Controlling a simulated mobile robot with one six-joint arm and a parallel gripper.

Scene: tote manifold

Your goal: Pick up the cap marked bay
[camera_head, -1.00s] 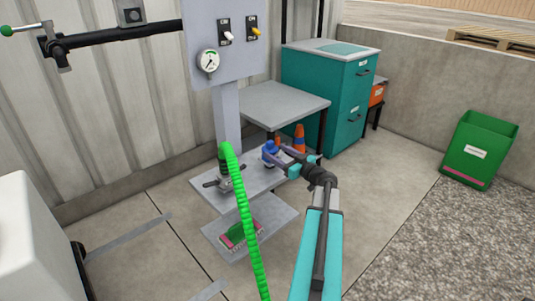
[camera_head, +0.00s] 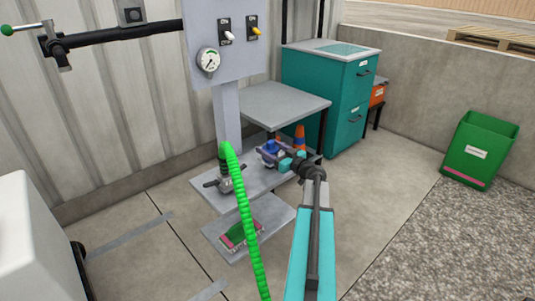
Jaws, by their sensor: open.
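A blue cap (camera_head: 270,146) stands on the grey lower shelf (camera_head: 255,180), right of the post. I cannot read any marking on it at this size. My gripper (camera_head: 268,155) is open at the cap, its grey fingers reaching in from the right. The fingers partly hide the cap's lower part. I cannot tell whether they touch it.
A grey table (camera_head: 262,102) is above and behind. A green brush (camera_head: 238,235) lies on the low plate.

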